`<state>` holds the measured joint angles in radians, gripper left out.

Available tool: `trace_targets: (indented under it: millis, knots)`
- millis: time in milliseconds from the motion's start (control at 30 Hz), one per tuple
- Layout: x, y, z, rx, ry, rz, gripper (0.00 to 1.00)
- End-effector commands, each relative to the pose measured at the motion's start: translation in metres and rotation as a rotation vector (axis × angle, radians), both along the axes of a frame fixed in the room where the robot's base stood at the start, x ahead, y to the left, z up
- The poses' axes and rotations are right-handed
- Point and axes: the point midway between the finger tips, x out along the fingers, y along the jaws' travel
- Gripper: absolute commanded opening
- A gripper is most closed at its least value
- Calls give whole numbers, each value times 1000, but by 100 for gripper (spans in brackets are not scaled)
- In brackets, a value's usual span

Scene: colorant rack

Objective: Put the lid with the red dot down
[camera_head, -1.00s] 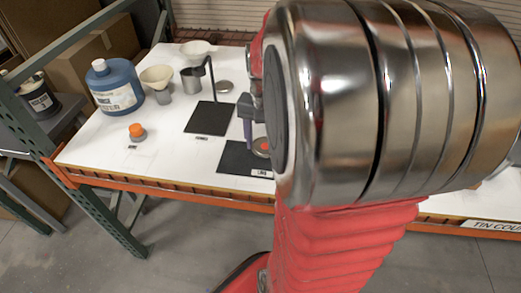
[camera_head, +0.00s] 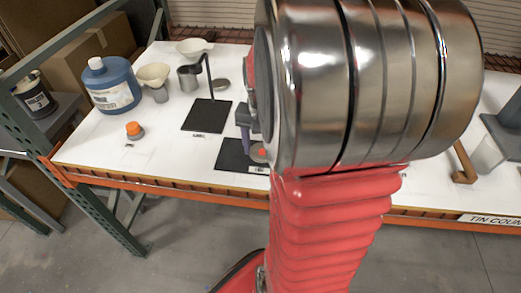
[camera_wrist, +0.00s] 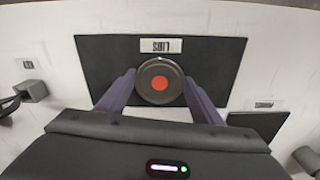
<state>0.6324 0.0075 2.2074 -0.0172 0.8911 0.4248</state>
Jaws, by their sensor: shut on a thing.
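The lid with the red dot (camera_wrist: 160,82) is a round dark disc, held between the two purple fingers of my gripper (camera_wrist: 159,88). In the wrist view it lies over the black mat labelled LIDS (camera_wrist: 105,60), close to the label. In the head view the lid (camera_head: 259,153) shows at the mat's right part, partly hidden by my arm. The mat (camera_head: 231,152) lies at the table's front edge. I cannot tell whether the lid touches the mat or hangs just above it.
A second black mat (camera_head: 207,115) with a dark post lies behind. An orange-topped item (camera_head: 134,130), a blue jug (camera_head: 112,88), a cream funnel (camera_head: 153,75) and a metal cup (camera_head: 188,77) stand to the left. A metal disc (camera_head: 221,84) lies farther back.

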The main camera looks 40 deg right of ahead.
Motion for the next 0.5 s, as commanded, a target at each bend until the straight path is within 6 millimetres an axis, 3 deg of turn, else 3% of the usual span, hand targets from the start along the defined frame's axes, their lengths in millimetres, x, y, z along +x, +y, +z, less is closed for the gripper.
trace_targets:
  millis: [33,300,333,500]
  knots:
    - [-2,1,-9,5,7,0,40]
    - [-3,1,-14,8,9,0,40]
    - [-3,1,-14,8,9,0,62]
    - [-3,1,-14,6,9,0,74]
